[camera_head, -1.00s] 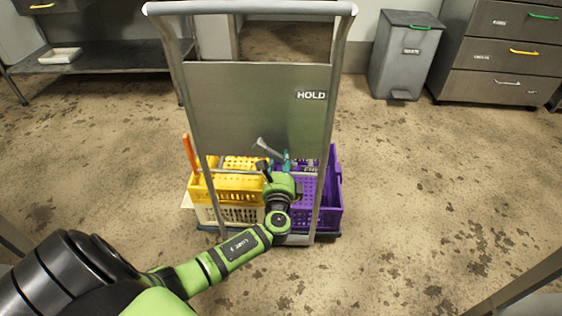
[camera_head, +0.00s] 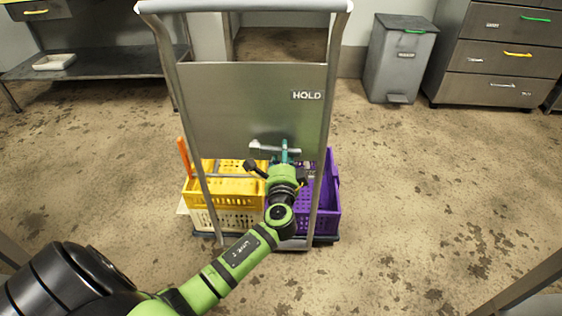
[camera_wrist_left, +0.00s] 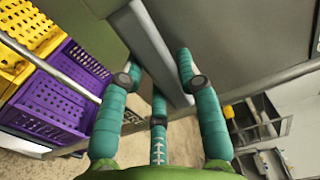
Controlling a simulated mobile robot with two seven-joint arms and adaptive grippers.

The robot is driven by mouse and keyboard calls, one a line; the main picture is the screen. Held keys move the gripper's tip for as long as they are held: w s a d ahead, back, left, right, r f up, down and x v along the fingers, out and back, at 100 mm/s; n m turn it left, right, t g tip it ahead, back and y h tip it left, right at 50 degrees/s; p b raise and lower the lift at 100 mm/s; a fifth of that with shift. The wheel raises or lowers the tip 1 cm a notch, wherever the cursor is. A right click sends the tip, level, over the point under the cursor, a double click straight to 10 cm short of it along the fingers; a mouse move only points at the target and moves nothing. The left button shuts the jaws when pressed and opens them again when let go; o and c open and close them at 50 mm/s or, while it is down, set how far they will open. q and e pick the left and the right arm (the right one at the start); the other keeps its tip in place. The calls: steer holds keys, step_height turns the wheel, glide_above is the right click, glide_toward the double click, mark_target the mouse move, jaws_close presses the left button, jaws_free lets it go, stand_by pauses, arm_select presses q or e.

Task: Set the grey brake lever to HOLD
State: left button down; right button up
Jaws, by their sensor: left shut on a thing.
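The grey brake lever (camera_head: 262,147) shows at the lower edge of the trolley's grey panel (camera_head: 235,100). It lies nearly level in the head view, partly hidden by my left gripper (camera_head: 284,150). In the left wrist view the lever (camera_wrist_left: 152,45) is a grey bar between the teal fingers of my left gripper (camera_wrist_left: 162,75), which is shut on it. The HOLD label (camera_head: 308,96) is on the panel's right side, above and right of the lever. My right gripper is not in view.
Yellow crates (camera_head: 228,188) and a purple crate (camera_head: 326,200) stand on the trolley around my left wrist. The trolley's tube frame (camera_head: 325,130) is close on the right. A grey pedal bin (camera_head: 399,60) and a drawer cabinet (camera_head: 490,75) stand at the back right. The floor at right is clear.

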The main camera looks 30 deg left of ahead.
mark_target(277, 124)
arm_select(q)
steer(key=shift+d+r+n, duration=0.1)
steer(key=shift+r+n, duration=0.5)
steer(key=shift+n, duration=0.4)
steer(key=shift+r+n, duration=0.7)
steer(key=shift+n, duration=0.2)
steer(key=r+n, duration=0.1)
steer(key=n, duration=0.1)
steer(key=shift+s+a+r+n, duration=0.1)
steer(key=shift+a+r+n, duration=0.15)
steer(key=shift+r+n, duration=0.15)
steer(key=shift+s+a+r+n, duration=0.15)
steer(key=shift+r+n, duration=0.2)
steer(key=shift+n, duration=0.2)
steer(key=shift+s+a+r+n, duration=0.15)
steer(key=shift+r+n, duration=0.2)
steer(key=shift+n, duration=0.2)
steer(key=shift+a+r+n, duration=0.2)
steer(key=shift+r+n, duration=0.1)
steer(key=shift+n, duration=0.2)
steer(key=shift+s+a+r+n, duration=0.1)
steer(key=shift+a+r+n, duration=0.1)
steer(key=shift+n, duration=0.2)
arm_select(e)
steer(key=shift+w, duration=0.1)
arm_select(q)
steer(key=shift+r, duration=0.1)
